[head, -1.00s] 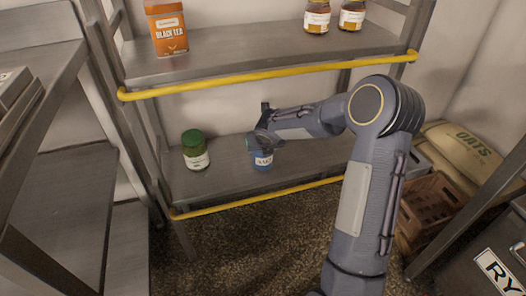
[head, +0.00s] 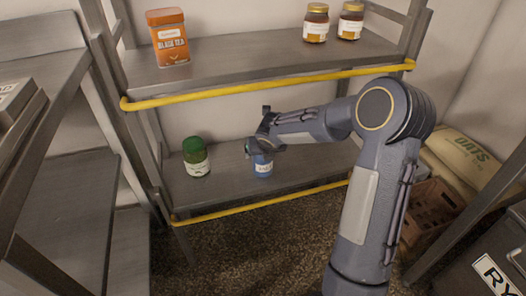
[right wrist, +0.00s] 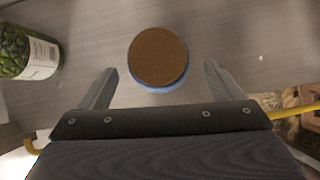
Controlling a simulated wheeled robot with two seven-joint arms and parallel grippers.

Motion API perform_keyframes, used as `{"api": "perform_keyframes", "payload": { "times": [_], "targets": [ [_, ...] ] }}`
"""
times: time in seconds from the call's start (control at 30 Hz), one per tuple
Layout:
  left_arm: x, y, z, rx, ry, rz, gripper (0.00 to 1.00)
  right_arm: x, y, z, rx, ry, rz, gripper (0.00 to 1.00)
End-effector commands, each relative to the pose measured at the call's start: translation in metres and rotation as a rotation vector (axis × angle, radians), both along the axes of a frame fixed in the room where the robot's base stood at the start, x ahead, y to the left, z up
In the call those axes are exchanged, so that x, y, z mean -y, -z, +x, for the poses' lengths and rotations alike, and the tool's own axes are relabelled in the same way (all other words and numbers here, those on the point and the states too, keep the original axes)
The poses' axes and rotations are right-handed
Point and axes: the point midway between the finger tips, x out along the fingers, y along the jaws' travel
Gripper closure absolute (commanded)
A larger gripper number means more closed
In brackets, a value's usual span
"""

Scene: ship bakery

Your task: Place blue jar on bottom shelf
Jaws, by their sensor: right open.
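The blue jar (head: 263,168) stands upright on the bottom shelf (head: 310,172), right of a green-lidded jar. In the right wrist view its round brown lid (right wrist: 158,57) shows from above, with a thin blue rim below it. My right gripper (head: 256,147) is at the jar's top in the head view and hides part of it. In the right wrist view the two fingers of the right gripper (right wrist: 160,80) are spread wide, with clear gaps to the jar on both sides. My left gripper is not in view.
A green-lidded jar (head: 195,157) stands left on the bottom shelf. A yellow rail (head: 262,203) runs along that shelf's front edge, another (head: 270,82) along the upper shelf. The upper shelf holds an orange tea tin (head: 168,37) and two honey-coloured jars (head: 316,23).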

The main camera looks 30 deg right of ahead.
Motion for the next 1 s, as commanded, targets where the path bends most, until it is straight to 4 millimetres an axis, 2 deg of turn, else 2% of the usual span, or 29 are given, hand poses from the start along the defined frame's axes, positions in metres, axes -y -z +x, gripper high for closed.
{"api": "perform_keyframes", "payload": {
  "times": [0.03,0.2,0.33,0.5,0.6,0.67,0.77,0.9,1.0],
  "targets": [
    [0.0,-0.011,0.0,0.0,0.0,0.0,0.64,-0.002,-0.017,-0.006,0.002,-0.001,-0.001,0.14],
    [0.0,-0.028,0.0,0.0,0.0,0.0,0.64,-0.01,-0.048,-0.025,0.002,-0.001,0.0,0.14],
    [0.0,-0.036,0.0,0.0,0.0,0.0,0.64,-0.014,-0.065,-0.036,0.002,-0.001,0.0,0.14],
    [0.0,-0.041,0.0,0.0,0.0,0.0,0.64,-0.017,-0.076,-0.046,0.001,0.006,0.004,0.14],
    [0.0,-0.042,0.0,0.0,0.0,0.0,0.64,-0.018,-0.086,-0.057,0.016,0.094,0.054,0.14],
    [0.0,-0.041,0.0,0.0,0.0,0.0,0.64,-0.019,-0.096,-0.072,0.037,0.219,0.128,0.14],
    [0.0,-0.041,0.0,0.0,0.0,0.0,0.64,-0.026,-0.118,-0.112,0.085,0.552,0.332,0.14],
    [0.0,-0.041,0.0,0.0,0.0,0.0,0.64,-0.047,-0.139,-0.184,0.142,1.161,0.729,0.14],
    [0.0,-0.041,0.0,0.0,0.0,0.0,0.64,-0.071,-0.144,-0.234,0.135,1.601,1.024,0.14]
  ]
}}
